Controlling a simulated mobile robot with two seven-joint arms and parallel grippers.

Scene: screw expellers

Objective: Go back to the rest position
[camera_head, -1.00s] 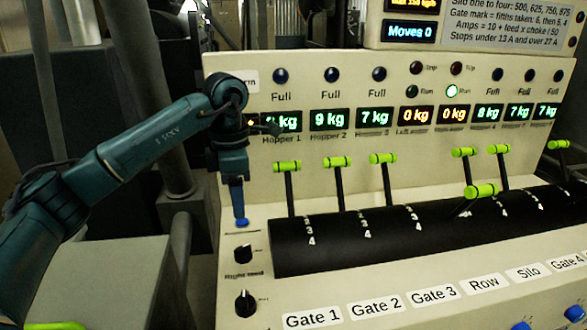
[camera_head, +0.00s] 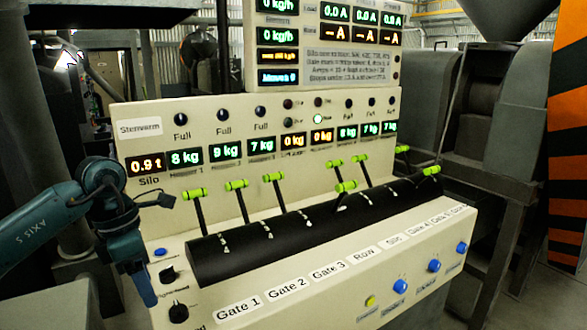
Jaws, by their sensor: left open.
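My left arm comes in from the left, and my left gripper (camera_head: 146,293) points down at the lower left, in front of the left end of the control panel (camera_head: 330,290). It is open with nothing seen between its fingers, and it looks apart from the panel's controls. A blue button (camera_head: 160,252) and two black knobs (camera_head: 178,313) show just right of it. My right gripper is not in view.
Levers with green handles (camera_head: 235,185) stand along a black drum (camera_head: 215,260). Blue buttons (camera_head: 400,286) line the front face at right. Lit displays (camera_head: 185,158) run above the levers. Dark machinery (camera_head: 515,140) stands at right.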

